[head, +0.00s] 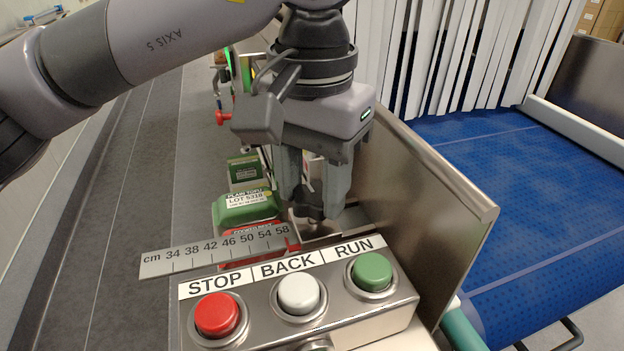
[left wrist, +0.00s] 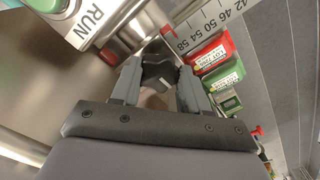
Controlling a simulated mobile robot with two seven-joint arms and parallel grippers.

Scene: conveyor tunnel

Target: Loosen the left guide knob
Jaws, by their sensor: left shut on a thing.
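The left guide knob is a dark, lobed knob, seen between my fingertips in the head view (head: 309,204) and in the left wrist view (left wrist: 158,72). My left gripper (head: 318,205) points down from above and is shut on it, one finger on each side. In the left wrist view the gripper (left wrist: 157,88) shows both grey fingers against the knob's sides. The fingers hide part of the knob in the head view. A metal centimetre scale (head: 215,251) runs to the left just in front of the knob. My right gripper is not in view.
A control box with a red STOP button (head: 217,315), white BACK button (head: 298,293) and green RUN button (head: 371,271) stands in front. Green tofu packs (head: 246,208) sit left of the gripper. A steel side plate (head: 430,200) stands close on the right, beside a blue belt (head: 540,190).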

